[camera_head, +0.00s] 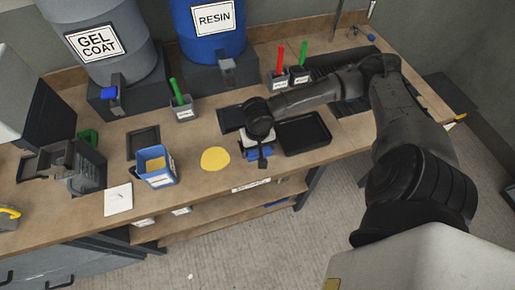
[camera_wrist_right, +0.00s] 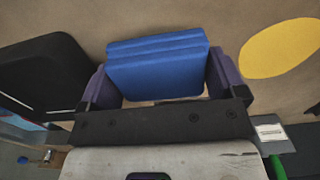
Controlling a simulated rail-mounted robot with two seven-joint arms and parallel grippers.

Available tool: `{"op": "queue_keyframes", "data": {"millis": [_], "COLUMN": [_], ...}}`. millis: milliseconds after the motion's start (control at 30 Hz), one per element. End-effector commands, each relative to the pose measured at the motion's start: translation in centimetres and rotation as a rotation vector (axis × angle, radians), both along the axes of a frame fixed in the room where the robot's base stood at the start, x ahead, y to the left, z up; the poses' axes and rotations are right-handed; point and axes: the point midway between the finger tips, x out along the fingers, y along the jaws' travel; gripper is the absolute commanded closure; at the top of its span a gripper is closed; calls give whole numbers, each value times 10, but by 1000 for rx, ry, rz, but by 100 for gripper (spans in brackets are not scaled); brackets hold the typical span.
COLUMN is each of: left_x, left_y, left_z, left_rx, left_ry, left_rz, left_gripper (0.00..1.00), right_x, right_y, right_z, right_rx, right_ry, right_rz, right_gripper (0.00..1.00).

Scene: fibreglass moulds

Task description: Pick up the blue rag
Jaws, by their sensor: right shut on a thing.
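The blue rag (camera_wrist_right: 158,68) is a folded, layered blue block in the right wrist view. My right gripper (camera_wrist_right: 160,82) has one finger on each side of the rag and is shut on it. In the head view, my right gripper (camera_head: 262,152) points down near the front edge of the bench. Only part of the rag (camera_head: 259,154) shows there, under the gripper. I cannot tell whether the rag touches the bench top. My left gripper is not in view.
A yellow patch (camera_head: 215,158) lies left of the gripper, and a black tray (camera_head: 305,132) stands close on its right. A blue container (camera_head: 155,166) stands further left. Gel coat (camera_head: 100,45) and resin (camera_head: 213,30) drums stand at the back.

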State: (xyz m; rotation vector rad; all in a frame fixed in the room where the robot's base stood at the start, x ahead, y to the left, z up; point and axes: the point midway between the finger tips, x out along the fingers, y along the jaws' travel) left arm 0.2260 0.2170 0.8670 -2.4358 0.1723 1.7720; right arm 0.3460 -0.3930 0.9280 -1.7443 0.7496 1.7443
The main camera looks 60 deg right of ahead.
Motion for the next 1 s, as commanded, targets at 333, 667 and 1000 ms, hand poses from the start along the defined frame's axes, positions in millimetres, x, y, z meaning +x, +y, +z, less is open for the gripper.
{"op": "queue_keyframes", "data": {"millis": [333,667,1000], "left_x": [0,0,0], "left_y": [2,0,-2], "left_z": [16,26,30], "left_rx": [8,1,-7], "left_ry": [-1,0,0], "left_rz": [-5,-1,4], "left_gripper": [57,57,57], "right_x": [-40,-85,-109], "right_y": [-10,-18,-22], "right_z": [47,74,88], "right_rx": [-7,-4,0], "right_ry": [3,2,0], "right_rz": [1,1,-1], "right_gripper": [33,33,33]}}
